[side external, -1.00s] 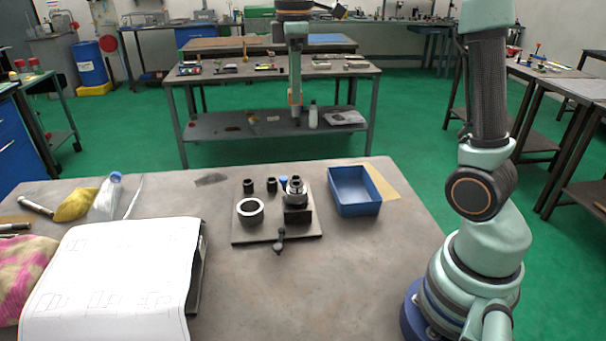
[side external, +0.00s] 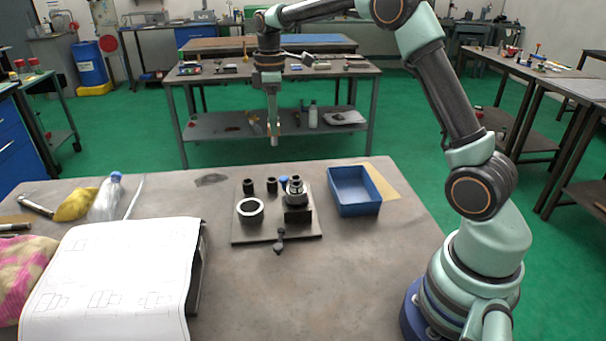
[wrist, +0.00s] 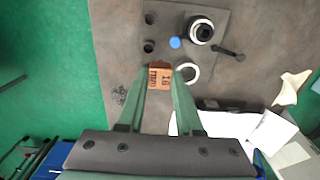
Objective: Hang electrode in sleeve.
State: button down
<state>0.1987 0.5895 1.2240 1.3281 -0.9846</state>
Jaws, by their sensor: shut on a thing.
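My gripper (side external: 273,118) is shut on the electrode and holds it in the air, beyond the far edge of the bench in the side view. In the wrist view the electrode's copper end (wrist: 160,77), with dark markings, sits between my fingertips (wrist: 161,88). Two small black open-topped sleeves (side external: 249,186) (side external: 272,184) stand at the back of a dark base plate (side external: 262,233); I cannot tell which sleeve the task means. A pale ring (side external: 250,211) lies in front of them. The chuck (side external: 296,194) stands to the right, with a black handle (side external: 280,240) at the plate's front.
A blue tray (side external: 354,190) stands right of the plate. A small blue part (wrist: 175,43) lies between sleeves and chuck. A drawing sheet (side external: 115,270), a bottle (side external: 107,196) and a yellow cloth (side external: 75,204) are at left. The bench's front middle is clear.

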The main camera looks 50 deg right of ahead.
notch_tip(320, 180, down, 6)
jog(key=w+d, duration=0.1)
jog(key=w, duration=0.1)
jog(key=shift+w, duration=0.4)
jog(key=shift+f, duration=0.1)
jog(key=shift+f, duration=2.55)
jog(key=shift+f, duration=1.7)
jog(key=c, duration=0.5)
grip_release()
notch_tip(320, 180, up, 11)
jog(key=shift+f, duration=0.1)
jog(key=shift+r, duration=0.65)
